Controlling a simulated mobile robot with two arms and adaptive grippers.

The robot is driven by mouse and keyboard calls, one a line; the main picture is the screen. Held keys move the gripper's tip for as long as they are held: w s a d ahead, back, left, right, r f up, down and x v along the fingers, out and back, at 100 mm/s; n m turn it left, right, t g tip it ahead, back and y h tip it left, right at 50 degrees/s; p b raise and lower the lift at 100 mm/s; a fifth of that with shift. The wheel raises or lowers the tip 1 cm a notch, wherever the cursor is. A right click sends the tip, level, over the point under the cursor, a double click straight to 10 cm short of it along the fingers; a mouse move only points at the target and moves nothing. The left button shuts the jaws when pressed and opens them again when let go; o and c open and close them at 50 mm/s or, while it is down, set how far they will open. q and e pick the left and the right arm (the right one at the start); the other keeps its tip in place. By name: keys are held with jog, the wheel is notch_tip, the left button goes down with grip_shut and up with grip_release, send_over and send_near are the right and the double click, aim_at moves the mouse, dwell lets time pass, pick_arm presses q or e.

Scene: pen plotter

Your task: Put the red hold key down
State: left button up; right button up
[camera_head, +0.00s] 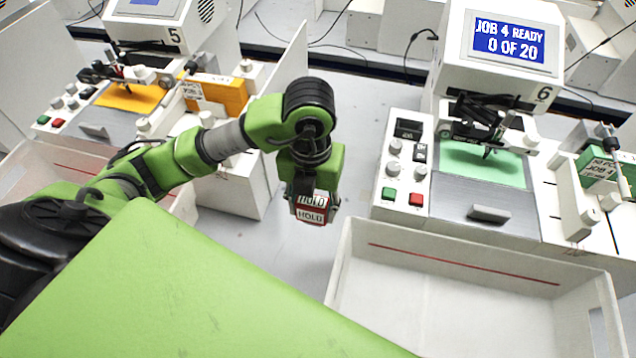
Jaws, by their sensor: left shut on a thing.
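The red hold key (311,216) is a small red block with white labels reading HOLD. My left gripper (311,200) points down and is shut on it, in the gap between the two plotter stations. The fingers are mostly hidden behind the arm's wrist and the key. The key appears to be held above the grey surface (280,260), though how high I cannot tell. My right gripper is not in view.
Plotter 6 (510,60) at right shows "JOB 4 READY 0 OF 20", with a green sheet (482,164) and green and red buttons. A white bin (345,290) stands in front of it. Plotter 5 (165,35) with an orange sheet (130,97) stands at left.

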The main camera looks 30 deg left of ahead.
pick_arm(q)
jog(key=w+a+f+p, duration=0.1)
jog(key=w+f, duration=0.3)
jog(key=w+a+f+p, duration=0.2)
jog(key=w+f, duration=0.2)
jog(key=w+a+f+p, duration=0.1)
jog(key=w+f, duration=0.3)
jog(key=w, duration=0.1)
jog(key=shift+a+f+p, duration=0.3)
jog(key=shift+f, duration=0.2)
jog(key=shift+f, duration=0.1)
jog(key=shift+f, duration=0.15)
jog(key=o, duration=1)
